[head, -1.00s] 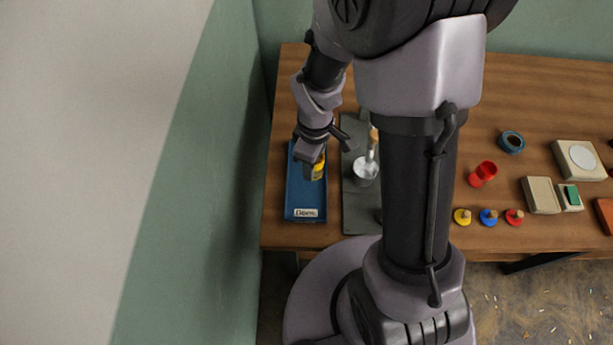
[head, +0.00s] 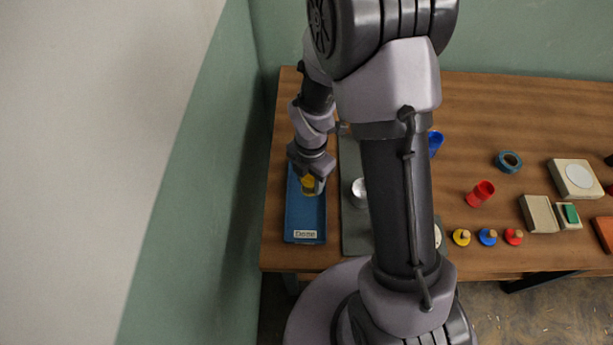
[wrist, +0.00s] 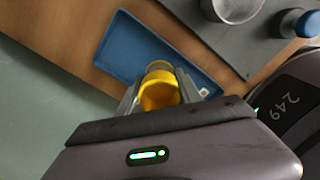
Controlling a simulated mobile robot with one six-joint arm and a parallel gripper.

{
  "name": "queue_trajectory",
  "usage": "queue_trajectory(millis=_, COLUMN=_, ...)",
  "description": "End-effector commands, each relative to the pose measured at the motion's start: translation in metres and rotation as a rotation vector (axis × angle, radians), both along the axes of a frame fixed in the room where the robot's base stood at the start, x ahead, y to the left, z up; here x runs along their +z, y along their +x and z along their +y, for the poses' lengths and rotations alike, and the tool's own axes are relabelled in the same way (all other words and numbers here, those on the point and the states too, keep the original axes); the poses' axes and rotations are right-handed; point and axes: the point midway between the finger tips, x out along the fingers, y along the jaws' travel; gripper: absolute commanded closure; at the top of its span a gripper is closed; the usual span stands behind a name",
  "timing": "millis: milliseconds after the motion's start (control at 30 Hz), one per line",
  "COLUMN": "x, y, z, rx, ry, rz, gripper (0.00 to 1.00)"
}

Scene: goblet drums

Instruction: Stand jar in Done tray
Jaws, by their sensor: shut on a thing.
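The jar (head: 308,184), yellow in the parts that show, is between the fingers of my gripper (head: 313,183). The blue Done tray (head: 304,222) lies at the left end of the table, its label at the near edge. My gripper is over the tray's far half. In the wrist view the yellow jar (wrist: 160,92) sits between both fingers of my gripper (wrist: 159,97), with the blue tray (wrist: 122,45) beyond it. I cannot tell whether the jar's base touches the tray floor.
A dark grey mat (head: 353,235) with a metal cup (head: 359,191) lies right of the tray. My arm hides part of it. Further right are a red cup (head: 481,193), a tape roll (head: 509,161), coloured knobbed pieces (head: 488,237) and beige boxes (head: 574,178). A green wall is close left.

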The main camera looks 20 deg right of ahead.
Motion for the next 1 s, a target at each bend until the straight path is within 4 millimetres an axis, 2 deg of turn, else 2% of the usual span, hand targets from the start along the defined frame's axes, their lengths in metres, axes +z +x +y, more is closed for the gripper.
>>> queue_trajectory(millis=100, x=-0.005, y=0.028, z=-0.003, rx=-0.001, ry=0.000, rz=-0.001, gripper=1.00)
queue_trajectory(millis=233, x=-0.005, y=0.044, z=-0.004, rx=-0.001, ry=0.000, rz=0.000, gripper=1.00)
queue_trajectory(millis=333, x=-0.015, y=0.047, z=-0.004, rx=0.000, ry=0.000, rz=0.002, gripper=1.00)
queue_trajectory(millis=433, x=-0.036, y=0.046, z=-0.004, rx=-0.001, ry=0.000, rz=0.002, gripper=1.00)
queue_trajectory(millis=500, x=-0.043, y=0.046, z=-0.004, rx=-0.001, ry=0.000, rz=0.002, gripper=1.00)
queue_trajectory(millis=800, x=-0.043, y=0.046, z=-0.004, rx=-0.001, ry=0.000, rz=0.000, gripper=1.00)
queue_trajectory(millis=833, x=-0.043, y=0.046, z=-0.004, rx=-0.001, ry=0.000, rz=0.000, gripper=0.57)
queue_trajectory(millis=933, x=-0.043, y=0.046, z=-0.004, rx=-0.001, ry=0.000, rz=0.000, gripper=0.37)
queue_trajectory(millis=1000, x=-0.042, y=0.046, z=-0.004, rx=-0.001, ry=0.000, rz=0.000, gripper=0.37)
